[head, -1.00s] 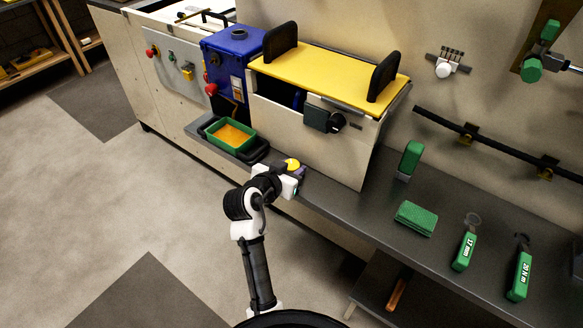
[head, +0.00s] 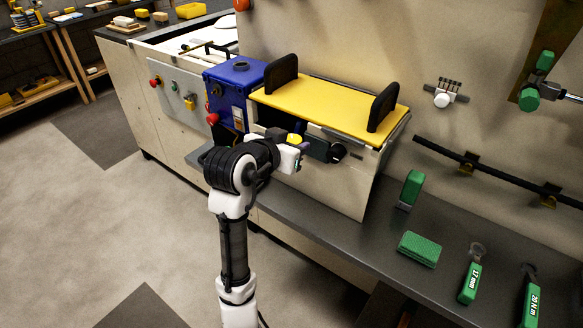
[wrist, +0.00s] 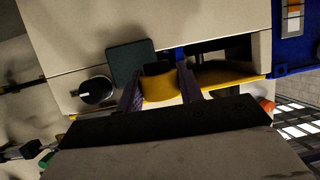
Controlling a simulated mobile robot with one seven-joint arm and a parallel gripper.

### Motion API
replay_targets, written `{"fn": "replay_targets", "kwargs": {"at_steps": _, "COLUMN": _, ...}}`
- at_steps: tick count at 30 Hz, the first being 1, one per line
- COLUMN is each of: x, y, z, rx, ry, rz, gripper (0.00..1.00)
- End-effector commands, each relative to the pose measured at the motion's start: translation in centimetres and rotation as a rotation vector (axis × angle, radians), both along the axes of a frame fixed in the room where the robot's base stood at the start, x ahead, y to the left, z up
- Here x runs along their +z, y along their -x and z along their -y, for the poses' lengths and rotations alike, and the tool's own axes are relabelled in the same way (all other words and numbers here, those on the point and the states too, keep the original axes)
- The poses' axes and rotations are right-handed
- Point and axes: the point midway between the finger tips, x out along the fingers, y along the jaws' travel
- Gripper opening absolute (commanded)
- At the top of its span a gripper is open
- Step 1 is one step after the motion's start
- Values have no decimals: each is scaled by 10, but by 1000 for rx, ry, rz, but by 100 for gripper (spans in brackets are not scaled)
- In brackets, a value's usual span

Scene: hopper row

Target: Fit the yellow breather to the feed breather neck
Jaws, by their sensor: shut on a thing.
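The yellow breather (head: 294,139) is a small round yellow piece between my jaws. In the wrist view the yellow breather (wrist: 160,88) sits between the two purple-grey fingers. My gripper (head: 299,145) is shut on it, in front of the yellow-topped housing, close to its dark square block and black knob. The gap between it and the housing cannot be judged. A short round blue stub (head: 241,66) stands on top of the blue box (head: 232,82), up and left of my gripper. I cannot tell whether it is the feed breather neck.
The housing has a yellow lid (head: 330,100) with two upright black handles. The dark block (head: 319,149) and black knob (head: 338,152) protrude from its front. My arm hides the tray area.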

Motion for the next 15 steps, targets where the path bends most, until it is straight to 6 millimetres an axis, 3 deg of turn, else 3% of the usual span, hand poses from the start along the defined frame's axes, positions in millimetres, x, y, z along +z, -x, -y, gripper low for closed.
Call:
{"fn": "replay_targets", "kwargs": {"at_steps": 6, "x": 49, "y": -1, "z": 0, "rx": -2, "ry": -3, "rz": 5, "gripper": 11}}
{"fn": "replay_targets", "kwargs": {"at_steps": 15, "x": 94, "y": -1, "z": 0, "rx": 0, "ry": 0, "rz": 1, "gripper": 11}}
